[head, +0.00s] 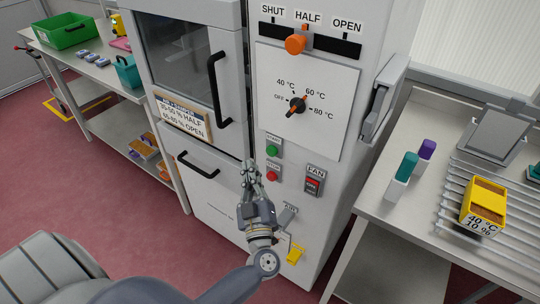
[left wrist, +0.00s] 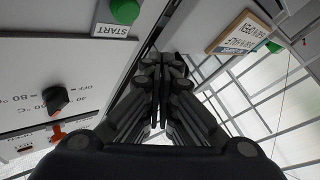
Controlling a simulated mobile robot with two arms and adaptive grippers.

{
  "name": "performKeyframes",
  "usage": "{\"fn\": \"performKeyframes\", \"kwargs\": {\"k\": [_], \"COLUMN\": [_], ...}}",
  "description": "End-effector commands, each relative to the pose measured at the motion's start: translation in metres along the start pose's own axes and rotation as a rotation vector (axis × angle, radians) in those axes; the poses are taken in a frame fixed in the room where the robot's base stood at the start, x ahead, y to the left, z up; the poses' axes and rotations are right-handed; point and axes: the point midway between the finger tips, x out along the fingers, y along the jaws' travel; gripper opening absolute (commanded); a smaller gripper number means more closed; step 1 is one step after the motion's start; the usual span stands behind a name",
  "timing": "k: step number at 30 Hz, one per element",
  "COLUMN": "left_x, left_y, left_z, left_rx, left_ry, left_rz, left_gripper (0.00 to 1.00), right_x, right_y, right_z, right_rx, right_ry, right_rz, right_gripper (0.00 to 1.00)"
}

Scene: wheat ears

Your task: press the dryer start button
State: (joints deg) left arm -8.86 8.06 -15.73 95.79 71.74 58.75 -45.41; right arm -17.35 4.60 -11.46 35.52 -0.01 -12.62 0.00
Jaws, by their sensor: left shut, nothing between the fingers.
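The dryer (head: 225,195) is a tall white cabinet. Its green start button (head: 272,151) is on the front panel, above the red stop button (head: 272,176). My left gripper (head: 249,165) is shut and empty, in front of the dryer, just left of and slightly below the start button in the head view. In the left wrist view the shut fingers (left wrist: 160,62) point toward the gap beside the panel. The green button (left wrist: 125,11) with its START label (left wrist: 111,31) is at the upper left there, apart from the fingertips. My right gripper is not in view.
The panel also has a temperature knob (head: 297,106), an orange slider (head: 295,44) under HALF, a fan switch (head: 313,186) and a yellow lever (head: 294,253). A door handle (head: 218,90) juts out at left. A right-hand table (head: 405,225) holds a yellow bin (head: 483,203).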

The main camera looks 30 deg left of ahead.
Motion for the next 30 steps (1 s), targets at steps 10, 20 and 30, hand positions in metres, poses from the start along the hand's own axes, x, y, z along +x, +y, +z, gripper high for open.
{"fn": "performKeyframes", "kwargs": {"k": [10, 20, 30], "left_x": [0.028, 0.034, 0.034], "left_y": [0.021, 0.025, 0.025], "left_z": [0.021, 0.025, 0.025], "left_rx": [-0.001, 0.001, 0.000], "left_ry": [0.000, -0.001, 0.000], "left_rz": [-0.001, 0.001, 0.001], "left_gripper": [0.00, 0.00, 0.00], "right_x": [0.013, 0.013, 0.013], "right_y": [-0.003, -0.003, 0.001], "right_z": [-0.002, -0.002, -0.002], "right_rx": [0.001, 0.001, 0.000], "right_ry": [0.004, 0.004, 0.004], "right_rz": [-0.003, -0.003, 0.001], "right_gripper": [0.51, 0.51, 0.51]}}
